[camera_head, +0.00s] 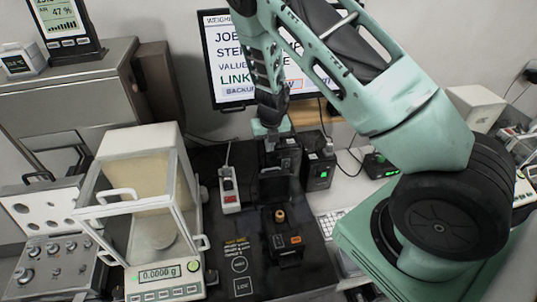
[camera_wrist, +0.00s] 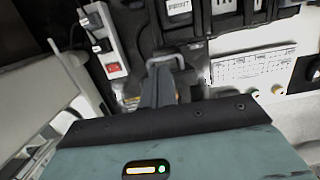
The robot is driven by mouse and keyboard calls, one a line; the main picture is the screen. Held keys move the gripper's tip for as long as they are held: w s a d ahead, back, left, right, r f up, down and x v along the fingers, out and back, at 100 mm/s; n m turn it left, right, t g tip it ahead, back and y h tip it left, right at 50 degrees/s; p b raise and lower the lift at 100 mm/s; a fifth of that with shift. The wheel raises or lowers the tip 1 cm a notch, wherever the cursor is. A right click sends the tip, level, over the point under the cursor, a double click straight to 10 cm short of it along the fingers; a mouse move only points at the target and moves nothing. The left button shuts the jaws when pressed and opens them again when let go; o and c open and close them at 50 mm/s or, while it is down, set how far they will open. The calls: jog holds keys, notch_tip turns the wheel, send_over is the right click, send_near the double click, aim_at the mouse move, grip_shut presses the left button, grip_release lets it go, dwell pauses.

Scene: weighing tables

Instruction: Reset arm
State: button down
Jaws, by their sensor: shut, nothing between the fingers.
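My arm (camera_head: 345,75) reaches up from the right in the head view, then bends down over the black work surface. My gripper (camera_head: 295,188) points down above that surface, near the middle of the picture. It is dark against dark equipment, so its fingertips are hard to make out there. In the wrist view, the fingers of my gripper (camera_wrist: 163,75) are together with nothing between them. Whether the tips touch anything below cannot be told.
A glass-sided balance (camera_head: 155,200) reading 0.0000 g stands left of my gripper. A power strip (camera_head: 229,190) with a red switch lies between them. A monitor (camera_head: 225,60) stands behind my arm.

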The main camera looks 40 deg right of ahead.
notch_tip(320, 180, up, 5)
jog(key=w, duration=0.3)
jog(key=s+a+r+n+g+y+b, duration=0.15)
jog(key=s+a+n+b, duration=0.25)
jog(key=s+a+n, duration=0.5)
jog(key=s+a+r+n+y+b, duration=0.15)
jog(key=s+a+n+b, duration=0.3)
jog(key=a+n, duration=0.75)
jog(key=s+a+n+h+b, duration=0.1)
jog(key=s+a+n+b, duration=0.3)
jog(key=s+n, duration=1.6)
jog(key=n+b, duration=0.4)
jog(key=n, duration=0.3)
jog(key=shift+a+h, duration=0.15)
jog(key=shift+h, duration=0.25)
